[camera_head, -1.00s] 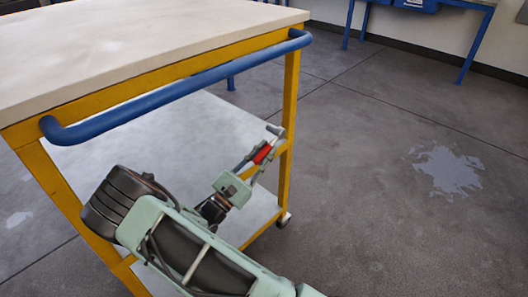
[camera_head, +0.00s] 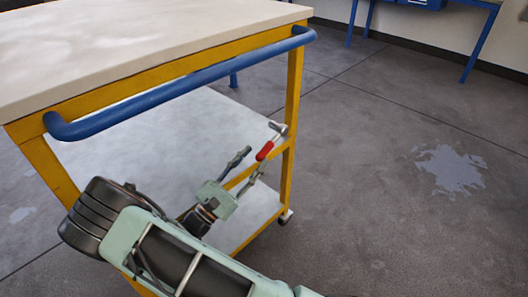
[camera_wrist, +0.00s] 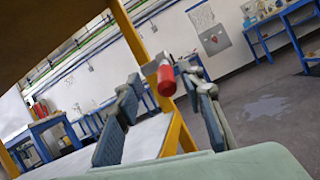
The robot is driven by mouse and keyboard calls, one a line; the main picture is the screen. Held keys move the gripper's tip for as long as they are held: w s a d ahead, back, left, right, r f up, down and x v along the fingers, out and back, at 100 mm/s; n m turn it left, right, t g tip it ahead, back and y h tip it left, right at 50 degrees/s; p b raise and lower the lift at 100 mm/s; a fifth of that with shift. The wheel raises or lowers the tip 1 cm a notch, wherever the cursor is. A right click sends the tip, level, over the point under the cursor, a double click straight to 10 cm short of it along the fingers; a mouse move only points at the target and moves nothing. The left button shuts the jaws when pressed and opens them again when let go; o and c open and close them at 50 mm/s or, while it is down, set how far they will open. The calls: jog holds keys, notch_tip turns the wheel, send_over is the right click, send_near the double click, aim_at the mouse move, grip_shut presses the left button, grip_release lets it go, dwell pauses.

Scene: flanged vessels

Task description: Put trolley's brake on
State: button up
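The trolley has a pale top (camera_head: 130,45), a yellow frame (camera_head: 292,95) and a blue push handle (camera_head: 180,90). A brake lever with a red grip (camera_head: 265,151) sits by its right post, slanting down and left from a grey mount (camera_head: 278,128). The red grip also shows in the wrist view (camera_wrist: 166,80), ahead of the fingers and between them. My gripper (camera_head: 248,172) is open and empty, its fingers apart, just short of the grip to its lower left. In the wrist view, my gripper's (camera_wrist: 165,112) pads stand wide apart. Contact with the lever is not visible.
The trolley's lower shelf (camera_head: 170,130) lies under and beside my arm. A caster (camera_head: 285,216) stands below the right post. Blue workbenches (camera_head: 475,45) stand along the far wall. The floor (camera_head: 380,200) to the right is clear, with a pale stain (camera_head: 450,170).

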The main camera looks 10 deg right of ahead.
jog(key=s+a, duration=0.4)
jog(key=a, duration=0.1)
jog(key=shift+a, duration=0.25)
jog(key=shift+c, duration=0.6)
